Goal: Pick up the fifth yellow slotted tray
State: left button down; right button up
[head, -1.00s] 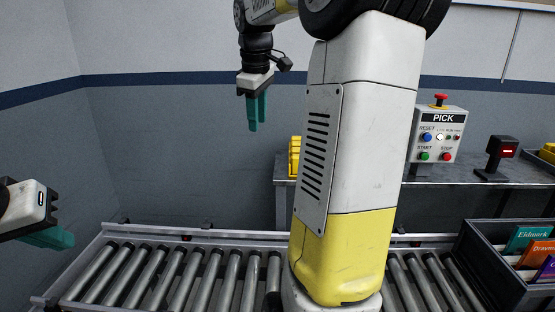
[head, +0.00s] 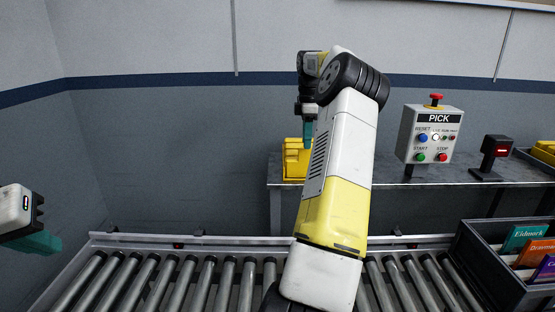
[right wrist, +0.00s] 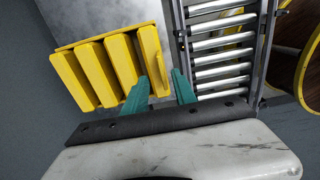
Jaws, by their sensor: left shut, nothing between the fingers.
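In the head view, a yellow slotted thing (head: 294,161) stands at the left end of the grey back table, partly hidden by my right arm. In the head view this gripper (head: 308,135) hangs fingers down over the yellow thing. My left gripper (head: 42,243) is shut and empty at far left.
A roller conveyor (head: 215,238) crosses the front. The back table (head: 400,171) holds the PICK button box (head: 430,135), a scanner-like black device (head: 494,158) and another yellow object (head: 545,150). A dark crate (head: 497,262) with coloured books stands at the right.

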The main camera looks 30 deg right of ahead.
aim_at(304, 152)
jog(key=f, duration=0.4)
jog(key=shift+s+f, duration=0.15)
jog(key=shift+s, duration=0.1)
jog(key=shift+c, duration=0.4)
grip_shut()
dwell(0.8)
